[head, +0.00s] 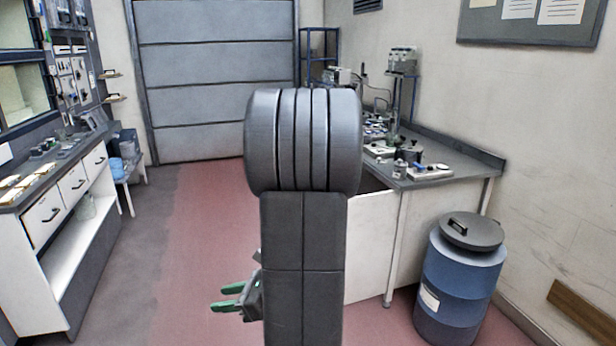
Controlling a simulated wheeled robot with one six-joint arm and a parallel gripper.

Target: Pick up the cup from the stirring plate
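My gripper (224,299) has green fingers and hangs low to the left of my arm, over the red floor. Its two fingers are apart with nothing between them. It is far from the bench on the right. On that bench (462,152) lies a flat pale device like a stirring plate (430,171). A similar pale plate (380,151) lies farther back. A small grey vessel (400,168) and a dark pot (410,153) stand between them. I cannot tell which item is the cup. My arm hides part of the bench's left side.
A blue barrel (458,285) with a dark lid stands before the bench. A left counter (62,185) has drawers and small items; a low stool (128,172) stands behind it. A grey shutter door (215,80) closes the back. Red floor (205,215) between is clear.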

